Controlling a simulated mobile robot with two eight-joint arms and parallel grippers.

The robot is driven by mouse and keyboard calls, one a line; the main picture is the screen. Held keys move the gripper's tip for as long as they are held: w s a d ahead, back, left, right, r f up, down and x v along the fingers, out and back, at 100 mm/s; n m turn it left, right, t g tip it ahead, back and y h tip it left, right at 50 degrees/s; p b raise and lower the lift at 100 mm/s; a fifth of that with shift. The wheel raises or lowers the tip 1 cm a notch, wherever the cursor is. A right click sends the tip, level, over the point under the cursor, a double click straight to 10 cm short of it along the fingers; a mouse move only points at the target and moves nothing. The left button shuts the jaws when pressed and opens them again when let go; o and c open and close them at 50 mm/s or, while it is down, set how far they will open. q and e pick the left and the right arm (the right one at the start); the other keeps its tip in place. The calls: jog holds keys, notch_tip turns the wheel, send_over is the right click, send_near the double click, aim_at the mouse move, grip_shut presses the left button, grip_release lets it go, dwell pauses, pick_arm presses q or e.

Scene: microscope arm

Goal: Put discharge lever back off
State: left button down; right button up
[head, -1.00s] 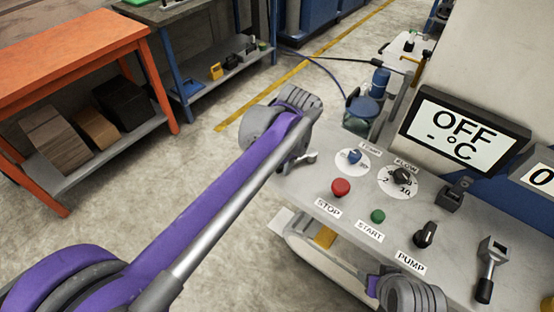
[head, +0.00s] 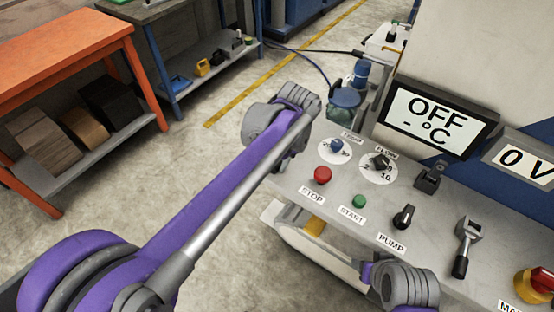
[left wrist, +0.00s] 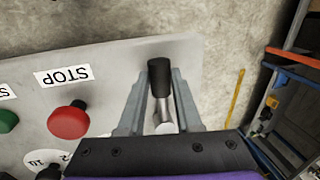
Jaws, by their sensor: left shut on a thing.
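A lever with a black cylindrical grip (left wrist: 160,80) and a bright metal shaft stands at the panel's end in the left wrist view. My left gripper (left wrist: 162,92) is shut on it, with one finger on each side of the grip. In the head view my left wrist hides this lever and the gripper's fingers. The pale grey control panel (head: 285,180) runs from there to the lower right. No label for the held lever shows.
A red STOP button (head: 322,175), green START button (head: 359,201), TEMP knob (head: 336,145), FLOW knob (head: 380,161) and PUMP knob (head: 403,216) sit on the panel. Another black-gripped lever (head: 466,245) is farther right. The display (head: 440,118) reads OFF. Open floor lies left.

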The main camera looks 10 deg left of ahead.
pick_arm(q)
jog(key=c, duration=0.6)
grip_release()
notch_tip(320, 180, up, 11)
jog(key=d+p, duration=0.1)
jog(key=d, duration=0.1)
jog(key=shift+s+f, duration=0.2)
jog(key=shift+s, duration=0.25)
pick_arm(e)
jog(key=shift+w+r, duration=0.1)
jog(key=shift+r, duration=0.45)
pick_arm(q)
jog(key=shift+s+a, duration=0.1)
